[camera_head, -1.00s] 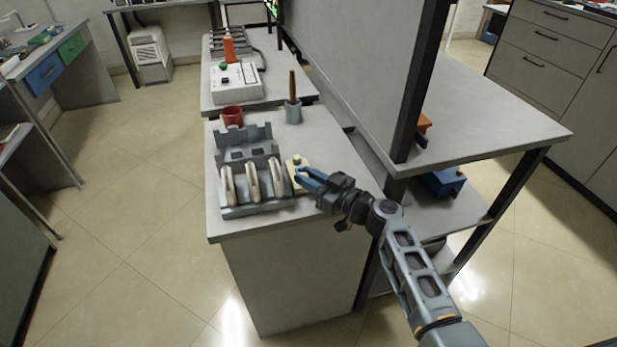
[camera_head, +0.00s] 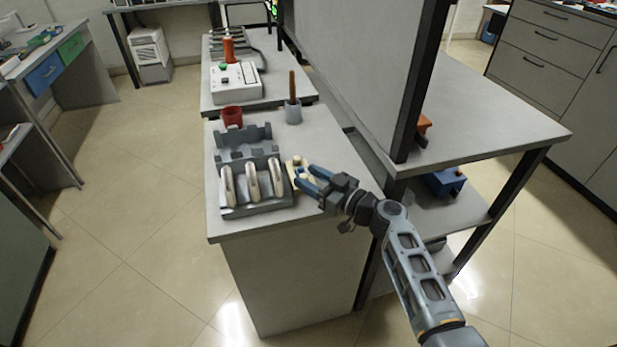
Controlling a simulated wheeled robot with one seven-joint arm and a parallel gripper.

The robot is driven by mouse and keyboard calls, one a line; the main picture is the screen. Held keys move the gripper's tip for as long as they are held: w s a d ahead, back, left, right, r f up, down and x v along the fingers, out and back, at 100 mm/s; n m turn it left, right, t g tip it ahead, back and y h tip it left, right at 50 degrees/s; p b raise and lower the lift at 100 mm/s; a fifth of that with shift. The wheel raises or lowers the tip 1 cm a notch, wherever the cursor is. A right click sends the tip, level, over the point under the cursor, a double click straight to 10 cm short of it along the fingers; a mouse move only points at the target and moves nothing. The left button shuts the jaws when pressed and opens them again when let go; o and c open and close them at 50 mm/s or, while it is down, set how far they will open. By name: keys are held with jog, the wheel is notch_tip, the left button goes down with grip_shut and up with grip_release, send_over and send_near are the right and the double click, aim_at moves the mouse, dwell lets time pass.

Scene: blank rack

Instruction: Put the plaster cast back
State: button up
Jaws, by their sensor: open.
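A grey rack (camera_head: 259,207) stands near the front of the bench. Three pale, rounded upright pieces (camera_head: 252,182) sit side by side in its front slots; they look like plaster casts. Its back part (camera_head: 243,136) shows empty notches. A small cream block with a rounded knob (camera_head: 297,161) is on the bench just right of the rack; I cannot tell whether it is a plaster cast. My gripper (camera_head: 306,176), with blue fingers, is open at the block's right side, pointing left toward the rack. The fingers partly hide the block, and I cannot tell whether they touch it.
A red cup (camera_head: 232,117) and a grey pot with a brown stick (camera_head: 293,110) stand behind the rack. A white control box (camera_head: 235,83) and an orange bottle (camera_head: 229,50) are farther back. A tall grey panel (camera_head: 365,70) rises to the right of the bench.

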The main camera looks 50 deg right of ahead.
jog(key=s+b, duration=0.2)
jog(key=s, duration=0.9)
jog(key=s+a+f+m+g, duration=0.2)
jog(key=s+a+f+g, duration=0.4)
jog(key=a, duration=0.5)
jog(key=s+a+r+h, duration=0.2)
jog(key=s+a, duration=0.6)
jog(key=s, duration=0.5)
jog(key=shift+r+m+h, duration=0.3)
jog(key=shift+r+h, duration=0.1)
jog(key=shift+o, duration=0.2)
jog(key=s+a+r+n+t+y, duration=0.1)
jog(key=s+a+r, duration=0.1)
jog(key=r, duration=0.4)
jog(key=s+a+r+n+t+y, duration=0.1)
jog(key=s+r, duration=0.3)
jog(key=r, duration=0.2)
jog(key=shift+s+a+r+t, duration=0.15)
jog(key=shift+a+r+t, duration=0.1)
jog(key=shift+a+t, duration=0.15)
jog(key=shift+o, duration=0.3)
jog(key=shift+s+a+r, duration=0.1)
jog(key=shift+r, duration=0.3)
